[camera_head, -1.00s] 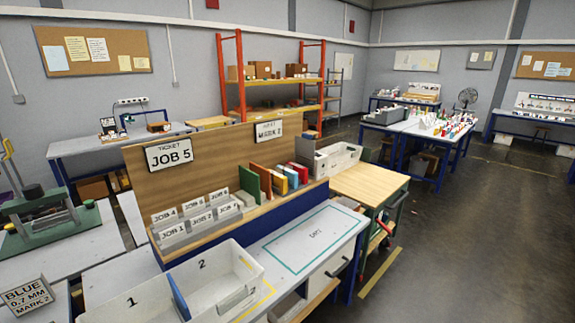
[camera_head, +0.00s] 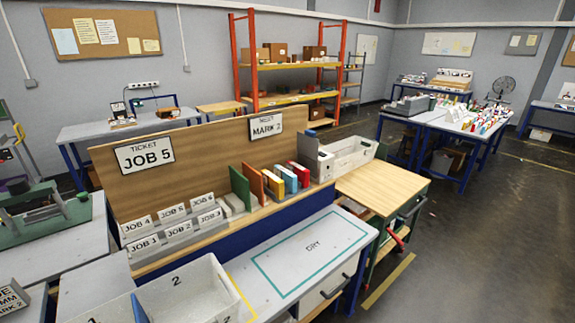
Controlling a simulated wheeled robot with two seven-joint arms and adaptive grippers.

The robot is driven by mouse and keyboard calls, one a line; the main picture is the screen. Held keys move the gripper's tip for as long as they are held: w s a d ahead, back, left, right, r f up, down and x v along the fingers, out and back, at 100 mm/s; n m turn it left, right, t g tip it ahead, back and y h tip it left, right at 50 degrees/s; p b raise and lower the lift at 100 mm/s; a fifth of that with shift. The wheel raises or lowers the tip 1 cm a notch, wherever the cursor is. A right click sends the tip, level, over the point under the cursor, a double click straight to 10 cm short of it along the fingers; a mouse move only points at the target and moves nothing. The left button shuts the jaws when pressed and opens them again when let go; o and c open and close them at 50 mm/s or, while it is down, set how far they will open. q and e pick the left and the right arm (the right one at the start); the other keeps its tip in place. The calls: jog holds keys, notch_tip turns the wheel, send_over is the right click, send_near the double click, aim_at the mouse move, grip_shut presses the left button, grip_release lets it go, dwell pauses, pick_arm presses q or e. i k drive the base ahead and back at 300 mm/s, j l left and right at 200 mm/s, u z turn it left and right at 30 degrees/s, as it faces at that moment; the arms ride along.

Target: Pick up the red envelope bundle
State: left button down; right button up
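The red envelope bundle (camera_head: 299,173) stands upright at the right end of a row of coloured bundles on the wooden shelf of the bench. A green upright piece (camera_head: 240,188) stands at the left of the row. A grey holder (camera_head: 321,165) is close on the right of the red bundle. Neither of my grippers is in view.
The DRY area (camera_head: 311,248) on the bench in front is clear. A white bin numbered 2 (camera_head: 190,290) stands at the near left. Job-labelled slots (camera_head: 172,232) fill the shelf's left. A wooden-topped cart (camera_head: 380,187) stands right of the bench, with open floor beyond.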

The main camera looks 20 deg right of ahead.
aim_at(303, 174)
jog(key=i+l, duration=0.15)
jog(key=l, duration=0.2)
jog(key=i+l, duration=0.2)
jog(key=l, duration=0.15)
jog(key=i+l, duration=0.15)
jog(key=l, duration=0.2)
jog(key=i+l, duration=0.15)
jog(key=l, duration=0.25)
jog(key=i+l, duration=0.15)
jog(key=l, duration=0.2)
jog(key=i+l+u, duration=0.1)
jog(key=l, duration=0.25)
jog(key=i, duration=0.1)
